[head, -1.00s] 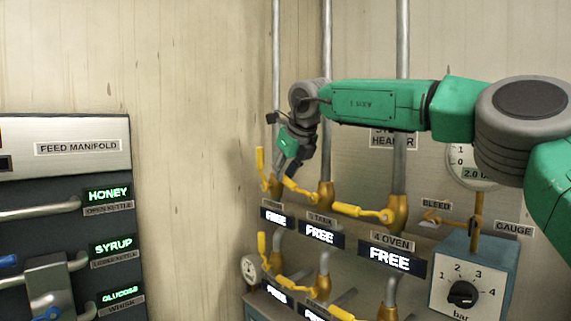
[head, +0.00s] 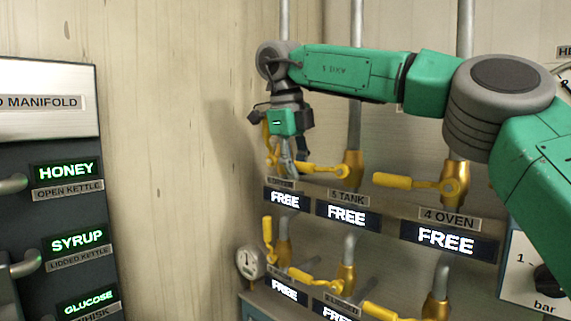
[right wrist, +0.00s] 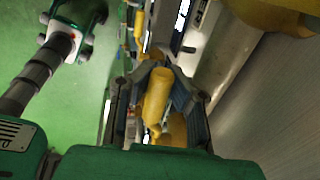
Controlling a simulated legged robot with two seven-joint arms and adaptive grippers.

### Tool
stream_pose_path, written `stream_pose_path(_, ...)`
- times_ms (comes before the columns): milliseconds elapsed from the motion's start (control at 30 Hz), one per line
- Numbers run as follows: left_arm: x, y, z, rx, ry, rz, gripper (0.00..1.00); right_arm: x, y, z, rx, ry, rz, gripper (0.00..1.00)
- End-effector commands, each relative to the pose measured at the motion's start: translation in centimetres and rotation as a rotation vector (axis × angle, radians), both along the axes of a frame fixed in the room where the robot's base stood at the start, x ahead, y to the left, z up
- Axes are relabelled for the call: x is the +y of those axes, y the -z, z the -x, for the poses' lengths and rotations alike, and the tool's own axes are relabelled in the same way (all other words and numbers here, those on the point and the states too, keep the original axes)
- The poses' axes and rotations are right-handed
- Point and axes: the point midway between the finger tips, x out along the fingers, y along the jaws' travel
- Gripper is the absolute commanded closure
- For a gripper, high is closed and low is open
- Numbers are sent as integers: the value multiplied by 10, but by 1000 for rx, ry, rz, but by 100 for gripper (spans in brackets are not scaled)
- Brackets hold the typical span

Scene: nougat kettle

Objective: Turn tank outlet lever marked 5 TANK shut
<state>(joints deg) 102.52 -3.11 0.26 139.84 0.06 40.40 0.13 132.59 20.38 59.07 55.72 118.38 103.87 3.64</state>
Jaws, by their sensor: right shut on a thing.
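The 5 TANK lever (head: 322,168) is yellow and points left, nearly level, from its brass valve body (head: 353,172) on a vertical pipe. A plate marked 5 TANK (head: 348,197) sits below it, above a display reading FREE (head: 347,215). My right gripper (head: 292,163) is shut on the free left end of this lever. In the right wrist view the yellow handle (right wrist: 157,95) lies between the two dark fingers of my right gripper (right wrist: 160,85). The fingers hide the handle's tip in the head view. My left gripper is not in view.
An upright yellow lever (head: 268,135) stands close behind my right gripper, partly hidden. The 4 OVEN lever (head: 405,182) points left, to the right. A lower row of yellow levers (head: 315,278) runs below the displays. A gauge (head: 249,262) is at lower left.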

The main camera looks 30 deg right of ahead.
Motion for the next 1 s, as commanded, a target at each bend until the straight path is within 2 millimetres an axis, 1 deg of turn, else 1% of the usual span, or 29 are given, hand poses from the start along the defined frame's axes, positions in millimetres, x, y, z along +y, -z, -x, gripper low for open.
stream_pose_path(33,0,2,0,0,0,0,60,1,5,1,6,-2,3,100)
stream_pose_path(433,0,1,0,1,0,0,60,3,-1,5,2,-1,6,100)
stream_pose_path(467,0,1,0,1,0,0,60,3,-2,5,1,-1,6,89)
stream_pose_path(500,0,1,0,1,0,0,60,3,-2,5,1,-1,6,75)
stream_pose_path(533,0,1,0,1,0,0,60,3,-2,6,0,-2,5,64)
stream_pose_path(567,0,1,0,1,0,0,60,4,-2,6,0,-2,5,62)
stream_pose_path(867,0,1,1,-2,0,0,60,4,-4,6,-2,-2,5,62)
stream_pose_path(1000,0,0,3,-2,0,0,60,6,-16,6,-4,0,5,62)
